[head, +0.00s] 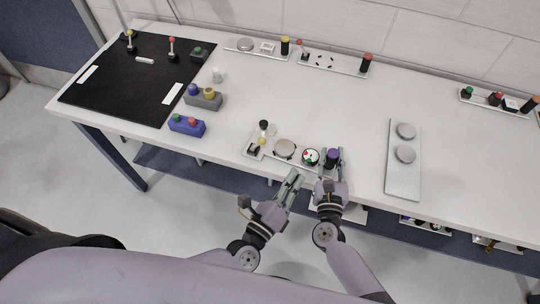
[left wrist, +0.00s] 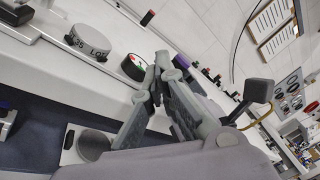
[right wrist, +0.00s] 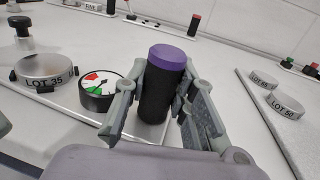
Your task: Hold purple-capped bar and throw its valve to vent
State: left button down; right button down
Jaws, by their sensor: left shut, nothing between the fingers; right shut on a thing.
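The purple-capped bar (head: 332,158) stands upright at the right end of a plate near the table's front edge. My right gripper (head: 329,170) is shut on it; in the right wrist view its fingers flank the black body (right wrist: 157,98) below the purple cap (right wrist: 173,54). My left gripper (head: 295,176) is shut and empty, just in front of the plate. A round gauge (right wrist: 100,90) with red and green sectors sits left of the bar. Left of it is a LOT 35 disc (right wrist: 45,71). A black-knobbed post (head: 263,125) stands at the plate's far left; I cannot tell which part is the valve.
A plate with two discs (head: 403,180) lies to the right. Blue (head: 187,125) and grey (head: 203,100) button boxes stand left, beside a black mat (head: 130,75). More fixture plates line the back. The table between the bar and the right-hand plate is clear.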

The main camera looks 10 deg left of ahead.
aim_at(259, 144)
pick_arm(q)
jog(key=s+a+f+n+y, duration=0.2)
jog(key=s+a+n+y, duration=0.2)
jog(key=s+a+n, duration=0.1)
jog(key=shift+s+f+n+t, duration=0.15)
jog(key=shift+s+n+t, duration=0.15)
jog(key=shift+n, duration=0.2)
jog(key=shift+w, duration=0.1)
jog(key=w, duration=0.6)
jog(key=w+d, duration=0.1)
jog(key=w, duration=0.2)
jog(key=shift+w, duration=0.2)
jog(key=a, duration=0.1)
jog(key=w+a+r, duration=0.1)
jog(key=shift+w+a, duration=0.25)
jog(key=shift+a, duration=0.05)
jog(key=shift+w+a+r, duration=0.15)
jog(key=shift+w+a, duration=0.05)
jog(key=shift+a, duration=0.25)
jog(key=shift+r, duration=0.1)
jog(key=shift+a+r+n, duration=0.1)
jog(key=shift+r+n, duration=0.05)
jog(key=shift+n, duration=0.55)
